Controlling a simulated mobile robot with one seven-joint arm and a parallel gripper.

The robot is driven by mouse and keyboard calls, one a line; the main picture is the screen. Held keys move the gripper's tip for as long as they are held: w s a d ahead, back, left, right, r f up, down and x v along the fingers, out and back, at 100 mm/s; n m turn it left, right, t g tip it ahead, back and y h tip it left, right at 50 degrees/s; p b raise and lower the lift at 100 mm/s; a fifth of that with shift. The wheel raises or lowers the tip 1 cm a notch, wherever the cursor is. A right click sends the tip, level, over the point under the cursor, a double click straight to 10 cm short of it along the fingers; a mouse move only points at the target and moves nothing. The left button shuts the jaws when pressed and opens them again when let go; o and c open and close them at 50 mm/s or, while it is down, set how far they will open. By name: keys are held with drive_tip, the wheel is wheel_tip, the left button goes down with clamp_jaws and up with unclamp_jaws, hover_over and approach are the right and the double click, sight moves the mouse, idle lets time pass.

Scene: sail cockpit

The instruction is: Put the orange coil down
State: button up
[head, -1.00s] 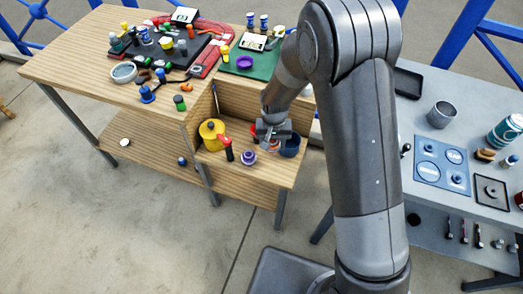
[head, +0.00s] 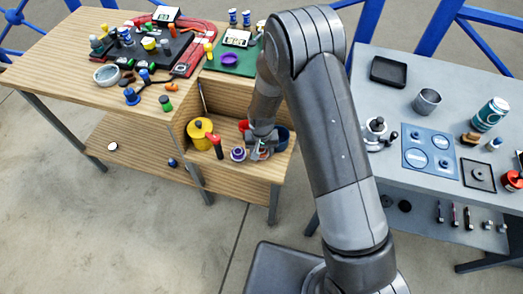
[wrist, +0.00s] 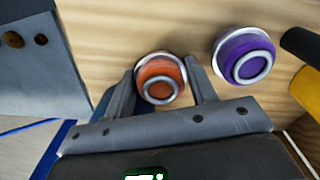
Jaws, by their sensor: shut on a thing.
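The orange coil (wrist: 160,79) is a round spool with a pale rim. In the wrist view it sits between the two fingers of my gripper (wrist: 163,82), which is shut on it. In the head view my gripper (head: 262,150) is low over the front wooden shelf (head: 236,176). The coil is mostly hidden there by the gripper. I cannot tell whether its underside touches the shelf. A purple coil (wrist: 243,56) stands just right of the orange one, apart from it. It also shows left of my gripper in the head view (head: 238,154).
A yellow pot (head: 200,135) and a red-topped black object (head: 215,145) stand left of the purple coil. A dark blue bowl (head: 283,138) is close on my gripper's right. The shelf's front strip is bare. A grey table (head: 385,100) with several items stands at the right.

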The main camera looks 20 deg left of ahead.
sight(262, 150)
drive_tip(key=o, duration=0.8)
drive_tip(key=shift+c, duration=0.2)
wheel_tip(262, 150, up, 12)
drive_tip(key=shift+r, duration=0.15)
